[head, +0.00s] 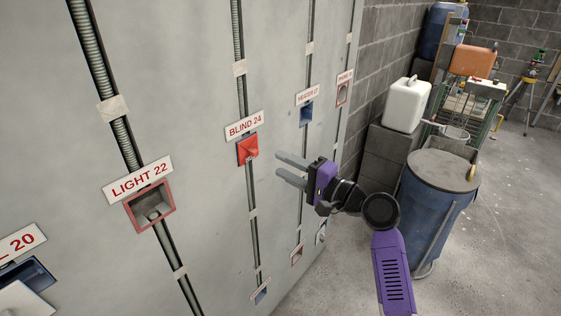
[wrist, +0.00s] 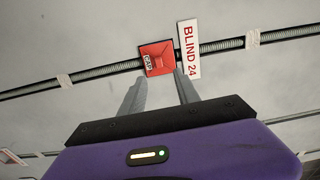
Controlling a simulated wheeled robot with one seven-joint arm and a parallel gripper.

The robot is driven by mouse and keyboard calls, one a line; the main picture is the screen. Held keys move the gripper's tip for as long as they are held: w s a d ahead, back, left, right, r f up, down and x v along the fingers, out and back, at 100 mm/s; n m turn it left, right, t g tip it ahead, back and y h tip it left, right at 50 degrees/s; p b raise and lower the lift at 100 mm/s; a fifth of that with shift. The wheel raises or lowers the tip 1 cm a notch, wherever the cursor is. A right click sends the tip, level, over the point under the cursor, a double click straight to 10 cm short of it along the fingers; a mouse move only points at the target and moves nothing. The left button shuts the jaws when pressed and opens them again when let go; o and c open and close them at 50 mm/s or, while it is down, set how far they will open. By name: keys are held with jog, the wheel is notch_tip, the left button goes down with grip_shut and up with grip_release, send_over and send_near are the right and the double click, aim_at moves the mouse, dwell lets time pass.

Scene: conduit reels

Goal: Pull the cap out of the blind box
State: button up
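The red cap (head: 248,149) sits in the wall box under the label BLIND 24 (head: 244,125). In the wrist view the cap (wrist: 158,58) is a red square with a raised middle and a small tag, next to the BLIND 24 label (wrist: 190,50). The cap covers the box opening. My gripper (head: 283,168) is open and empty, to the right of the cap in the head view and apart from it. In the wrist view its two fingertips (wrist: 158,78) point toward the cap, with a gap between them.
Conduits run up the grey wall. The LIGHT 22 box (head: 150,207) is open with a red rim, and the HEATER box (head: 306,113) is blue. A blue barrel (head: 432,205), a white jerrycan (head: 405,105) and grey blocks (head: 385,155) stand at the right. Floor beyond the barrel is largely clear.

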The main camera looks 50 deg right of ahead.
aim_at(257, 153)
jog(key=shift+w+a, duration=0.2)
jog(key=shift+w, duration=2.05)
jog(key=shift+w+a, duration=0.15)
jog(key=shift+w, duration=2.1)
grip_shut()
jog(key=shift+s, duration=1)
jog(key=shift+s+d+p, duration=0.15)
jog(key=shift+s+p, duration=0.15)
jog(key=shift+s, duration=2.2)
